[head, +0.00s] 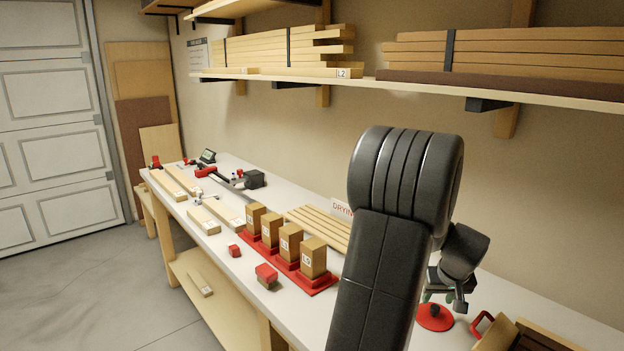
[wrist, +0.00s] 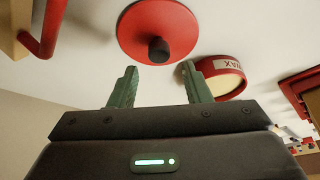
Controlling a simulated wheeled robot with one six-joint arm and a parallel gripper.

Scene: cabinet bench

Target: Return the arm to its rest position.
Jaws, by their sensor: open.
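My arm (head: 385,220) rises bent in front of the bench in the head view. My gripper (wrist: 160,86) shows in the wrist view with its two green fingers apart and nothing between them. A red disc (wrist: 135,32) with a black knob (wrist: 159,50) lies just beyond the fingertips in that view. In the head view the gripper hangs at the right of the bench, partly behind my arm, close to the same red disc (head: 429,323). I cannot tell its exact height above the bench.
A round tin (wrist: 228,86) marked WAX, seen upside down, lies beside the disc. Several wooden blocks (head: 313,258) stand in a red rack (head: 319,286). A loaded shelf (head: 365,80) runs above the bench (head: 300,310).

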